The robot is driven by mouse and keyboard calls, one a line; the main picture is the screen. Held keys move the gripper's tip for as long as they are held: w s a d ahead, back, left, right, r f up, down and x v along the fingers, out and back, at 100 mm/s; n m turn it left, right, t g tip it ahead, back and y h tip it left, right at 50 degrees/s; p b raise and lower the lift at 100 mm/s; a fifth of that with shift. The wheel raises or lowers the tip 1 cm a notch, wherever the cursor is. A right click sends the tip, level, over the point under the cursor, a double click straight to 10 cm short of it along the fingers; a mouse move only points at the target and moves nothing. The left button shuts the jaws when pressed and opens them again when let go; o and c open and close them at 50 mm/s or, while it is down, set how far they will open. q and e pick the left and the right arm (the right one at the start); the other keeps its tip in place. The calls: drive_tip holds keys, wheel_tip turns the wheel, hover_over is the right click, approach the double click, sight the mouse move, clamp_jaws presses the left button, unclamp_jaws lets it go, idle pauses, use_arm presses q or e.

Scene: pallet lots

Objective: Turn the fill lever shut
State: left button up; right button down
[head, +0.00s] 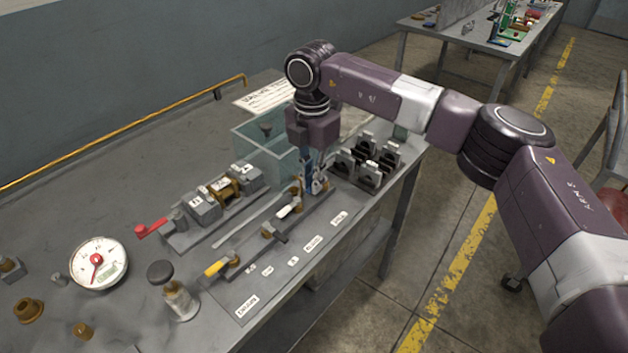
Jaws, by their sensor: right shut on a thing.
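A row of small brass valves with levers stands on a grey plate (240,290) on the bench. A yellow lever (217,268) is at the near end, a white lever (289,209) and a dark handle (275,235) are farther along. My right gripper (314,184) points down at the far end of this row and is shut on a small lever there, mostly hidden by the fingers. The labels along the plate are too small to read, so I cannot tell which lever is marked fill. My left gripper is not in view.
A clear tank (262,145) stands just behind my right gripper. Metal blocks (370,170) are right of it. A red-handled valve assembly (200,207), a round gauge (98,263) and a glass bottle (178,300) stand to the left. The bench's front edge is close.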

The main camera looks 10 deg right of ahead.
drive_tip(key=shift+w+r, duration=0.1)
drive_tip(key=shift+r, duration=0.05)
drive_tip(key=c, duration=2)
unclamp_jaws()
wheel_tip(320, 180, up, 8)
drive_tip(key=shift+f, duration=0.1)
